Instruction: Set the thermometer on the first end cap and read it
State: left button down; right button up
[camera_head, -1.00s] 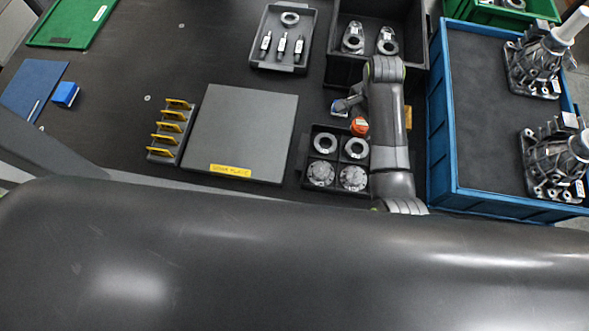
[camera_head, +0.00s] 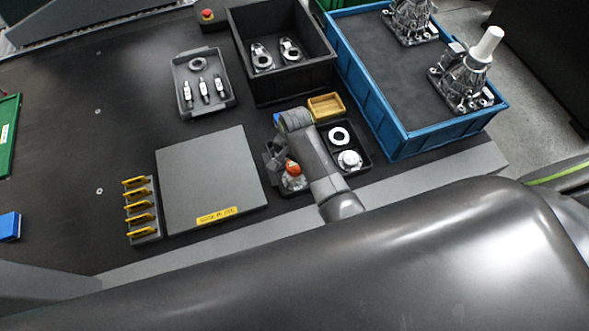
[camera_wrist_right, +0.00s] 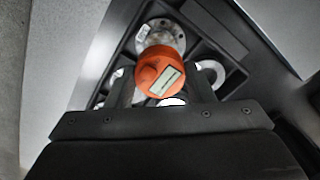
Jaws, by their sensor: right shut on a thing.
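The orange thermometer (camera_head: 293,168) with a pale display is in my right gripper (camera_head: 282,160), which is shut on it. In the right wrist view the thermometer (camera_wrist_right: 160,72) sits between the fingers, its display facing the camera. The near-left end cap (camera_head: 293,183) is partly covered beneath it; this looks like the flanged metal cap (camera_wrist_right: 165,38) beyond the thermometer in the wrist view. I cannot tell whether they touch. Another end cap (camera_head: 349,160) lies in the near-right pocket of the black tray (camera_head: 364,153). Which cap is first is not marked. My left gripper is out of view.
A white ring (camera_head: 339,135) lies in the tray's far-right pocket. A yellow box (camera_head: 326,105) stands behind the tray, a blue bin (camera_head: 402,143) to its right. A black crate (camera_head: 290,88) stands farther back.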

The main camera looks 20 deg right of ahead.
aim_at(295, 165)
notch_tip(295, 165, down, 4)
jog(key=shift+a+r, duration=0.1)
jog(key=shift+r, duration=0.1)
jog(key=shift+f, duration=0.4)
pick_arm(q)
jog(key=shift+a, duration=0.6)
pick_arm(e)
jog(key=shift+f, duration=0.15)
jog(key=o, duration=1)
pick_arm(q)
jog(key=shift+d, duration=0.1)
